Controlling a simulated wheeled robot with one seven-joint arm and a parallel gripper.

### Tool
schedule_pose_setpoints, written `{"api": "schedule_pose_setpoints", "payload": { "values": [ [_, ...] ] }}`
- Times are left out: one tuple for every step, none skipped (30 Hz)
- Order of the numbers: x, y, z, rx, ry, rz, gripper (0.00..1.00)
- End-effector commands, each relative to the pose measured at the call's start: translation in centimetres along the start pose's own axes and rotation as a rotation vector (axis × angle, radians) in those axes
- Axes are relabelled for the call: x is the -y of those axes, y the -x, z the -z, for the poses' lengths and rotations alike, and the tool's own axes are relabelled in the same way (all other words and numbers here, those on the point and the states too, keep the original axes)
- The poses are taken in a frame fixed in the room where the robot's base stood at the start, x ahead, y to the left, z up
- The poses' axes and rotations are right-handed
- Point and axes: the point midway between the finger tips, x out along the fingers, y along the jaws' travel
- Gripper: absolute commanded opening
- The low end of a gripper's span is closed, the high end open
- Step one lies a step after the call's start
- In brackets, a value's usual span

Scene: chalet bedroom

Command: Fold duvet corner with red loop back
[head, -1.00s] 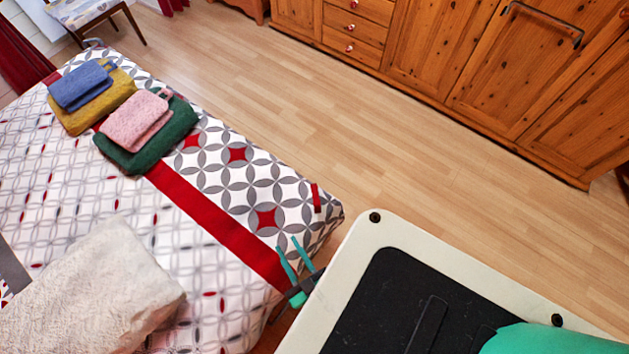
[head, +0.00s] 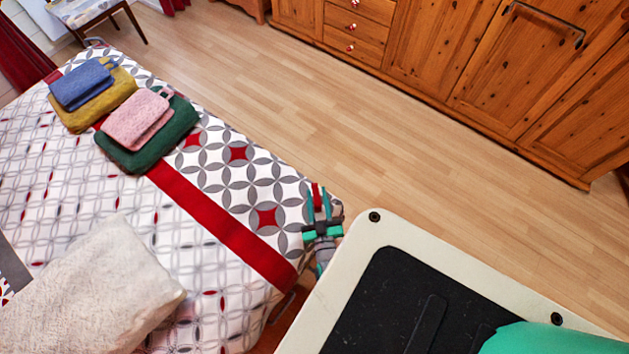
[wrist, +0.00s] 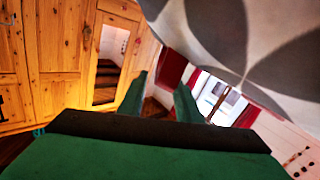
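The duvet (head: 90,190) is white with grey and red patterns and a red stripe, and lies flat over the bed. Its red loop (head: 316,190) is at the corner nearest me, partly hidden by my gripper. My gripper (head: 319,188) is at that corner, fingers pointing away from me, one finger on either side of the loop in the head view. The wrist view shows my gripper (wrist: 160,85) open, with a gap between its green fingers. The duvet's grey and white cloth (wrist: 235,35) hangs close above the fingers there.
A fluffy cream pillow (head: 90,285) lies on the bed at the lower left. Folded blue (head: 80,86), yellow (head: 105,103), pink (head: 137,118) and green (head: 150,150) cloths lie farther up. Wooden cabinets (head: 480,70) line the back. The wood floor (head: 330,120) between is clear.

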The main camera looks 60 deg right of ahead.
Motion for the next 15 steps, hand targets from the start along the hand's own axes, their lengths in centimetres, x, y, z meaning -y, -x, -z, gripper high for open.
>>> {"api": "schedule_pose_setpoints", "payload": {
  "values": [
    [0.2,-1.1,0.1,-0.002,-0.001,0.002,0.31],
    [0.1,-1.5,0.1,-0.002,0.0,0.002,0.31],
    [0.1,-2.2,0.1,-0.002,-0.001,0.002,0.31],
    [0.2,-2.6,0.1,-0.002,-0.001,0.002,0.31],
    [0.2,-3.1,0.1,-0.002,-0.001,0.002,0.31],
    [0.1,-3.6,0.1,-0.002,-0.001,0.002,0.31],
    [0.2,-4.0,0.1,-0.002,-0.001,0.003,0.31],
    [0.2,-4.2,0.1,-0.001,0.0,0.003,0.31],
    [0.1,-4.6,0.0,-0.001,0.0,0.003,0.31],
    [0.1,-4.8,0.1,-0.001,0.0,0.003,0.31],
    [0.1,-5.0,0.1,-0.001,0.0,0.003,0.31],
    [0.2,-5.3,0.1,-0.001,0.0,0.003,0.31],
    [0.2,-5.4,0.1,0.0,0.0,0.003,0.31],
    [0.2,-5.5,0.0,0.0,0.0,0.003,0.31],
    [0.1,-5.5,0.0,0.0,0.0,0.003,0.31]
  ]
}}
